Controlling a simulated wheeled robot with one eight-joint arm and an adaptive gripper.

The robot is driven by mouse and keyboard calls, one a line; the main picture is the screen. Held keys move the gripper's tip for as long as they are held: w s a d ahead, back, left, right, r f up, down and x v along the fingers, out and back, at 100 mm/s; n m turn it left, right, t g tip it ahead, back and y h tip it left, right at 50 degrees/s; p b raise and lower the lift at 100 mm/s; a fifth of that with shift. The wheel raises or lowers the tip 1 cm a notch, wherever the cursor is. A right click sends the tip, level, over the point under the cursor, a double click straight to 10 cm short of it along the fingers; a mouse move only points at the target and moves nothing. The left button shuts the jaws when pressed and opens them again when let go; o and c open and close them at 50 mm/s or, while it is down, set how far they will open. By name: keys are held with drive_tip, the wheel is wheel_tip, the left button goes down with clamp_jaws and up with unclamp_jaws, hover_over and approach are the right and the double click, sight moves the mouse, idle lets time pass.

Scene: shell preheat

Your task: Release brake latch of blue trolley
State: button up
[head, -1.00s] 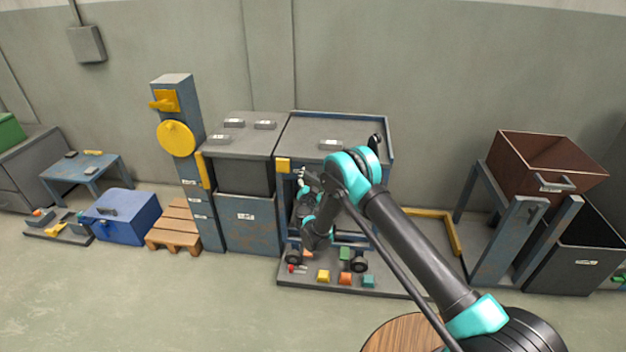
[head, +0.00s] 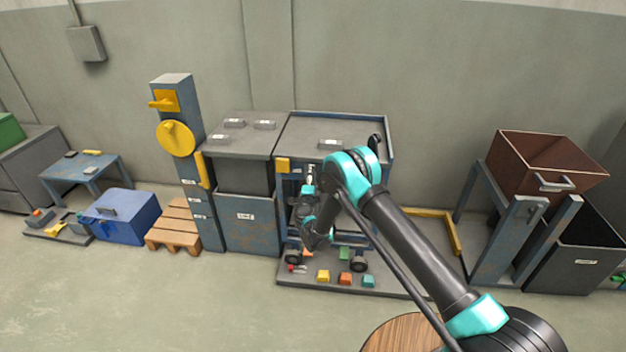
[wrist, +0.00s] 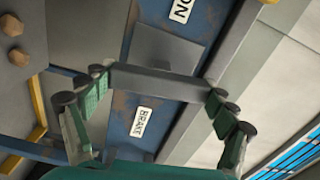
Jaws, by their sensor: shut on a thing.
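In the wrist view, a blue, rust-marked panel (wrist: 120,115) carries a white BRAKE label (wrist: 142,122). A grey bar, the brake latch (wrist: 150,82), lies across the panel beside this label. My gripper (wrist: 160,84) has its green finger pads at the two ends of the bar and is shut on it. In the head view, my gripper (head: 310,174) is small, at the trolley's front.
A grey-blue cabinet (head: 247,222) stands directly left of the trolley. Several small coloured blocks (head: 323,276) lie on the low platform below. A yellow floor rail (head: 452,235) and a brown bin (head: 545,165) on a blue stand are to the right.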

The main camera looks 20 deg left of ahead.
drive_tip(key=shift+m, duration=0.6)
drive_tip(key=o, duration=1)
drive_tip(key=v, duration=0.7)
drive_tip(key=shift+s, duration=0.25)
